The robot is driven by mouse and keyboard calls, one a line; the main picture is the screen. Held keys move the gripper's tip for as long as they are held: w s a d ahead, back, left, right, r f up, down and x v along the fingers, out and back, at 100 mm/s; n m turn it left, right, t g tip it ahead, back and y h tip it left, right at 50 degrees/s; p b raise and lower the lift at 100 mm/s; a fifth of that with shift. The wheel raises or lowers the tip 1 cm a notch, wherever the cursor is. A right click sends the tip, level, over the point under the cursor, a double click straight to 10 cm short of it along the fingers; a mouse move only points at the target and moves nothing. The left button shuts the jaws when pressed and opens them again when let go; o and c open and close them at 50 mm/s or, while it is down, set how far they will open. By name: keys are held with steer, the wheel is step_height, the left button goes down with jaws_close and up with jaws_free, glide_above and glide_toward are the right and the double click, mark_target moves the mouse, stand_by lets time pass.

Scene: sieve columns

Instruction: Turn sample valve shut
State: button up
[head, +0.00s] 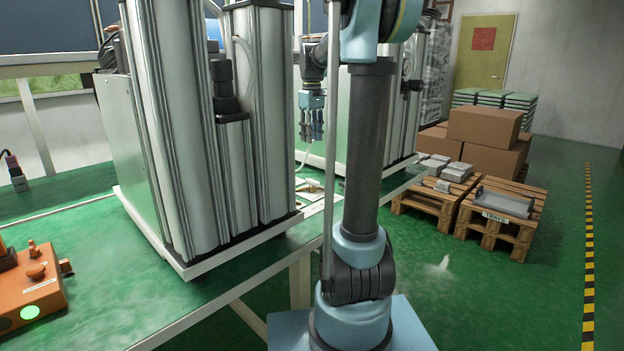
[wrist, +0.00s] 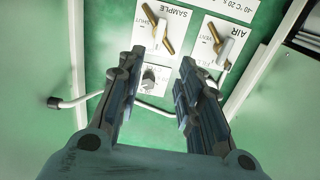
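The sample valve (wrist: 153,33) shows at the top of the wrist view, on a white plate whose SAMPLE lettering is upside down. It has a brass-coloured lever lying diagonally and a pale grey handle part. The small print beside it is hard to read. My gripper (wrist: 162,58) is open and empty, its two blue-grey fingers apart, with the sample plate beyond the tips. The fingers do not appear to touch the lever. In the head view my gripper (head: 311,122) hangs pointing down beside the tall columns; the valve is not visible there.
A similar AIR valve (wrist: 224,45) sits right of the sample valve in the wrist view, close to the right finger. A small knob (wrist: 150,75) lies between the fingers. Silver columns (head: 185,130) stand on the green table (head: 80,240). An orange device (head: 35,288) sits at left.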

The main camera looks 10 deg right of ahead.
mark_target(312, 180)
step_height(312, 180, down, 17)
steer(key=shift+s+d, duration=0.1)
steer(key=shift+d, duration=0.05)
stand_by(0.5)
jaws_close()
